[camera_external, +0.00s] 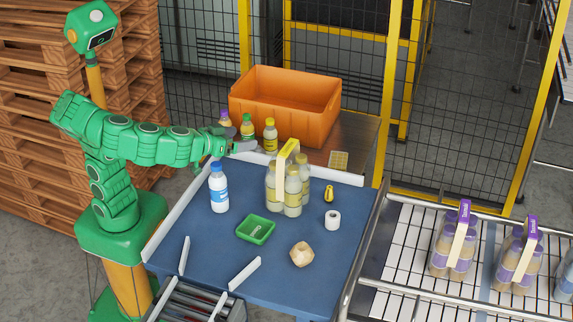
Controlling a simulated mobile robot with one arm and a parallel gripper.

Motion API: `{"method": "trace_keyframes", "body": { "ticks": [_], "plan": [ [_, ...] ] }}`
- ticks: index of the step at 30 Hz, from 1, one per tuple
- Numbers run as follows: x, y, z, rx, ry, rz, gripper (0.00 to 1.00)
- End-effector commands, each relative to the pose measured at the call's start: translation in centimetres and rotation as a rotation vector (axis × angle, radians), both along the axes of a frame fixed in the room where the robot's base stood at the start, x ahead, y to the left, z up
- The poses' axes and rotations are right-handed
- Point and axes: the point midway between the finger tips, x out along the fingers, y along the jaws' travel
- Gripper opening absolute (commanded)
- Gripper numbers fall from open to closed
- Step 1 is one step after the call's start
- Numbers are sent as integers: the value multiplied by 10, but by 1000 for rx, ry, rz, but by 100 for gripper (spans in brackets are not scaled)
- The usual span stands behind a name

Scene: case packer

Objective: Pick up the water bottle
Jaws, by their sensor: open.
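The water bottle (218,190) stands upright on the left part of the blue table (200,250). It is white with a blue cap and a blue label. My gripper (250,146) is at the end of my green arm, which reaches in from the left. It is behind and above the bottle, slightly to its right, and apart from it. Its jaws are open and show small, pointing right near a yellow-capped bottle (270,136); I see nothing held in them.
An orange crate (285,110) stands at the back, with small bottles before it. A pack of bottles (289,185) stands right of the water bottle. A green tray (256,229), a tape roll (332,219) and a crumpled tan object (301,254) lie nearer. White rails edge the table.

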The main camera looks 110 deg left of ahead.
Motion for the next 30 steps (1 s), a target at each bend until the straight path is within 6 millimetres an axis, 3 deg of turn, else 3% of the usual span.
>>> {"method": "trace_keyframes", "body": {
  "ticks": [4,15,22,30],
  "plan": [
    [-24,-29,-10,-16,24,30,88],
    [-60,-63,-24,-32,67,78,88],
    [-78,-78,-30,-36,86,100,88],
    [-78,-76,-68,-32,91,100,88]
  ]
}}
